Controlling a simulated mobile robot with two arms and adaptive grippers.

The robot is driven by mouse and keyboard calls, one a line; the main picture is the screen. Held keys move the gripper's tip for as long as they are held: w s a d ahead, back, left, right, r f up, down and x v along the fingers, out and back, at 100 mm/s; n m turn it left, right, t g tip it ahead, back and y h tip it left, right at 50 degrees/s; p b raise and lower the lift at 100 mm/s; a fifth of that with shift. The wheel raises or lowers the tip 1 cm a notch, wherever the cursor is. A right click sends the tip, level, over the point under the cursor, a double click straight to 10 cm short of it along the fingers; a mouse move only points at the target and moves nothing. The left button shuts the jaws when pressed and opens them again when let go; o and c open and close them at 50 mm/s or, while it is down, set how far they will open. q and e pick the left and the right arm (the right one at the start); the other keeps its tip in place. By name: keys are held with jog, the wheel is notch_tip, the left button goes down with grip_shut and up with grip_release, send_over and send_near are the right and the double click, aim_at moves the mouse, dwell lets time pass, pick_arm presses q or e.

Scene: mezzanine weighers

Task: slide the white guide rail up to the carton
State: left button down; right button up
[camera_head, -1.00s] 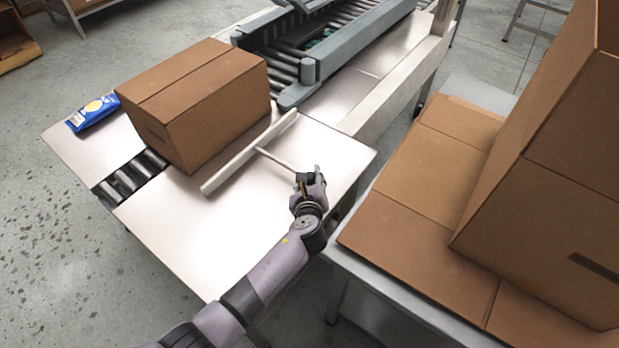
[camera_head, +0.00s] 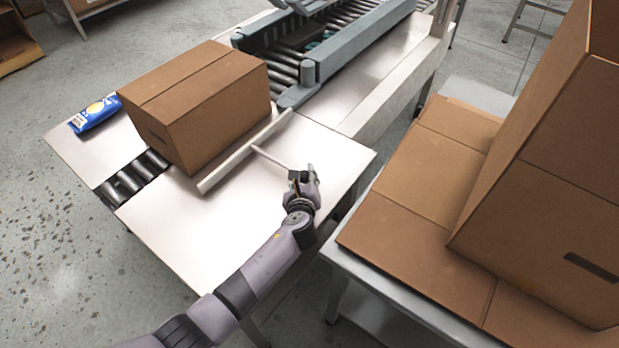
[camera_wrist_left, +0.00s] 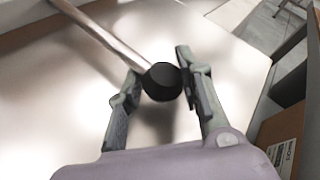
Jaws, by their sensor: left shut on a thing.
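The white guide rail (camera_head: 243,153) lies on the pale metal table, alongside the right face of the closed brown carton (camera_head: 200,100). Only a thin gap, if any, shows between them; I cannot tell whether they touch. A thin rod (camera_head: 272,160) runs from the rail toward my left gripper (camera_head: 302,180). In the left wrist view, the rod ends in a black knob (camera_wrist_left: 162,82) between the fingers of my left gripper (camera_wrist_left: 160,88), which is shut on it. My right gripper is not in view.
A blue packet (camera_head: 95,113) lies on the table left of the carton. Rollers (camera_head: 135,176) lie in front of the carton, and a grey-sided roller conveyor (camera_head: 330,50) stands behind. Large cartons (camera_head: 550,190) sit on a bench at the right. The tabletop right of the rail is clear.

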aim_at(279, 163)
pick_arm(q)
jog(key=w+a, duration=0.1)
jog(key=a, duration=0.1)
jog(key=w+a, duration=0.4)
jog(key=a, duration=0.1)
jog(key=shift+w+r, duration=0.25)
jog(key=shift+r, duration=0.15)
jog(key=c, duration=1.2)
grip_release()
jog(key=shift+d, duration=0.1)
jog(key=shift+s+f, duration=0.1)
jog(key=shift+s, duration=0.05)
jog(key=shift+s, duration=0.55)
jog(key=v, duration=1.1)
jog(key=shift+w, duration=0.1)
